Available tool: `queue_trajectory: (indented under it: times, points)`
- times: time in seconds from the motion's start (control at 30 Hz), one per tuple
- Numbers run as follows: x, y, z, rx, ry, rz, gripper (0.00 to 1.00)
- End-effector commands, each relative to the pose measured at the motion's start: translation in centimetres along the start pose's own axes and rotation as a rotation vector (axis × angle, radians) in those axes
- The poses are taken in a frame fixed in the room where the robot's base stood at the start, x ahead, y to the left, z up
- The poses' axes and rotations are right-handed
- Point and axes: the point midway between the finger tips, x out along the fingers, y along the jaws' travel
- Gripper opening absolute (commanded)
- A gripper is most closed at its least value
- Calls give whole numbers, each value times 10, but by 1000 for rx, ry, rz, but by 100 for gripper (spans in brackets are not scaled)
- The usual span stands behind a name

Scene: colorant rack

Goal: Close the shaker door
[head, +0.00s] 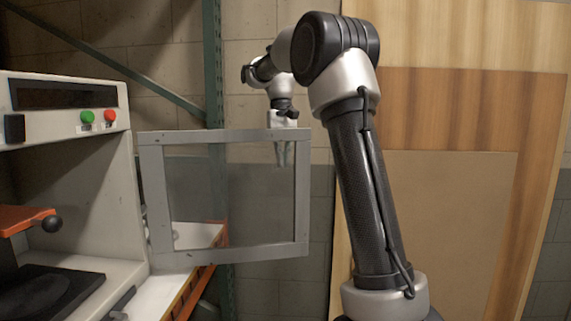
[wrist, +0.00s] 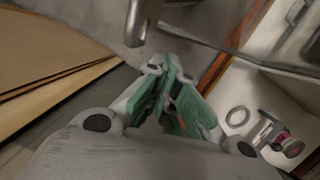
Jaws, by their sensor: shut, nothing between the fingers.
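The shaker door (head: 225,256) is a grey metal frame with a clear pane. In the head view it stands open, swung out to the right from the shaker (head: 66,120) at the left. My gripper (head: 282,160) reaches down at the door's free right end, behind the top rail, and its fingers show through the pane. In the wrist view my gripper (wrist: 163,88) has green finger pads brought together with nothing between them. The door frame (wrist: 240,50) crosses the top of that view, just beyond the fingertips. I cannot tell whether they touch it.
The shaker's chamber holds a black plate (head: 45,290) and an orange clamp (head: 25,222) with a black knob. Green and red buttons (head: 109,116) sit on its top panel. A green rack post (head: 213,70) stands behind. Wooden boards (head: 450,120) lean at the right.

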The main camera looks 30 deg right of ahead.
Motion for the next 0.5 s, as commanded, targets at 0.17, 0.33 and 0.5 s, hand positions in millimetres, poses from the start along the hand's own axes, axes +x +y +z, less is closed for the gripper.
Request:
queue_trajectory:
  times: [0.17,0.33,0.5]
  points:
    - [8,0,25,-1,1,0,0]
    - [11,0,37,-1,1,0,0]
    - [11,0,39,-1,1,0,0]
